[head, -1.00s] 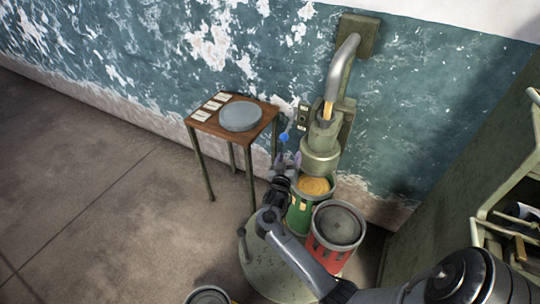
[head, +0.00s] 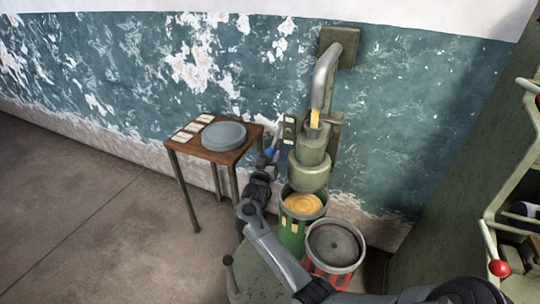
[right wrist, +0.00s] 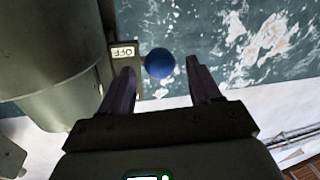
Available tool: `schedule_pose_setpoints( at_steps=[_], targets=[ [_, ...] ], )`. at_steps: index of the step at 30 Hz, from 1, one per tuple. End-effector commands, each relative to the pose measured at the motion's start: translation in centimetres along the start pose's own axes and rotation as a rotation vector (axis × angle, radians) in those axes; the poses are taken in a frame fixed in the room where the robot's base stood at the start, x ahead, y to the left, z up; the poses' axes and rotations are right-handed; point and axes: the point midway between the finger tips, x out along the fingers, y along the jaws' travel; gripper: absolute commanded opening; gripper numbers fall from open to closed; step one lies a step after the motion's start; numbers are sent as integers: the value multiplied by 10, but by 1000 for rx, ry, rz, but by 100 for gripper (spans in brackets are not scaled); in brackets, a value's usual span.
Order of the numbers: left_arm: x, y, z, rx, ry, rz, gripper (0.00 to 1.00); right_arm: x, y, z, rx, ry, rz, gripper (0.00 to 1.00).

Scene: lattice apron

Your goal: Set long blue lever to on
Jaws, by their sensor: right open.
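The long blue lever's round blue knob (right wrist: 160,63) shows in the right wrist view, between the open fingers of my right gripper (right wrist: 161,84), near their tips. I see no finger touching it. In the head view the knob (head: 271,153) is beside the filling machine, partly hidden by my right gripper (head: 267,161). The lever's shaft is hard to make out. A small label reading OFF (right wrist: 124,52), upside down, is just left of the knob in the right wrist view. My left gripper is not in view.
The green machine (head: 312,165) stands above a green can (head: 292,232) with tan contents. A red can (head: 334,248) is beside it. A wooden table (head: 203,148) with a grey round lid (head: 224,136) and cards stands left. A shelf (head: 480,150) is at right.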

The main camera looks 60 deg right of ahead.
Motion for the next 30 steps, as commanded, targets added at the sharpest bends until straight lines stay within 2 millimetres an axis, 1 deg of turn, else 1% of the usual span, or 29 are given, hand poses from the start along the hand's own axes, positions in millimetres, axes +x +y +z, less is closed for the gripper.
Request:
schedule_pose_setpoints(
  at_steps=[1,3,9,20,21,23,30],
  targets=[
    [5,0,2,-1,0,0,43,8,0,2,0,1,1,63],
    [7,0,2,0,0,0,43,17,0,1,0,2,1,63],
    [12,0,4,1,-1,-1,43,32,0,0,0,1,0,63],
    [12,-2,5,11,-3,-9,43,36,0,0,0,0,-1,63],
    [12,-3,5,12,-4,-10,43,36,0,0,0,0,-1,60],
    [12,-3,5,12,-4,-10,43,36,0,0,0,0,-1,50],
    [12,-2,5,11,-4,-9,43,36,0,0,0,0,-1,14]
  ],
)
